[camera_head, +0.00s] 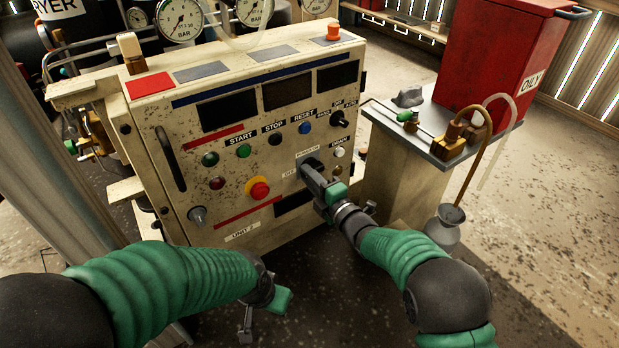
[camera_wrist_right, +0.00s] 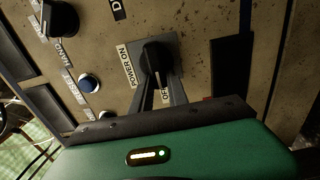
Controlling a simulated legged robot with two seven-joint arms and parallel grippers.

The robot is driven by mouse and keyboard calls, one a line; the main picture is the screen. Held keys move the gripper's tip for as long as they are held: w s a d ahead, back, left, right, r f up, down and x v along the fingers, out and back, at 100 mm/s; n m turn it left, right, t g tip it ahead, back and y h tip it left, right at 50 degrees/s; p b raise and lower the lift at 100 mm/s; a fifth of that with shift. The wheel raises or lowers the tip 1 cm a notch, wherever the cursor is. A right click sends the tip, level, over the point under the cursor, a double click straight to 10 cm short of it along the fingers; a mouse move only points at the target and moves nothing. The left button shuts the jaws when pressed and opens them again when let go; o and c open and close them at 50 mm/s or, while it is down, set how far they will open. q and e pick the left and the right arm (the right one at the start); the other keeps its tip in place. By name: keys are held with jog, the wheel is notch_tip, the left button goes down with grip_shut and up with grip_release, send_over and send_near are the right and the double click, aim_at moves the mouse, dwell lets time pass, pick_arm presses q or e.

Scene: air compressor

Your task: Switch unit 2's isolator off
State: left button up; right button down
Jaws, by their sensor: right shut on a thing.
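The panel labelled unit 2 (camera_head: 243,233) is worn cream metal. Its isolator is a black rotary knob (camera_wrist_right: 156,58) on a grey square plate, with a POWER ON label at its left and an OFF label near its lower end in the wrist view. The knob's handle runs roughly up and down there; its pointer end is not clear. My right gripper (camera_wrist_right: 160,82) is shut on the knob, a finger on each side. In the head view the right gripper (camera_head: 312,174) covers most of the knob. My left gripper (camera_head: 262,311) hangs in front of the panel, its jaw gap unclear.
A red emergency button (camera_head: 258,188) and start, stop and reset buttons (camera_head: 274,139) sit left of the isolator. A hand/auto selector (camera_head: 339,119) is above right. A side bench (camera_head: 440,107) with fittings and a red oily bin (camera_head: 500,60) stand right.

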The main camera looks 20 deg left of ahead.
jog(key=shift+s+a+f, duration=0.15)
jog(key=shift+s+f, duration=0.05)
jog(key=shift+f, duration=0.2)
jog(key=c, duration=1.4)
grip_release()
jog(key=shift+o, duration=0.6)
jog(key=shift+w+r, duration=0.1)
jog(key=shift+r, duration=0.1)
jog(key=p+v, duration=0.7)
jog(key=v, duration=1)
jog(key=shift+p, duration=0.35)
jog(key=shift+f, duration=0.1)
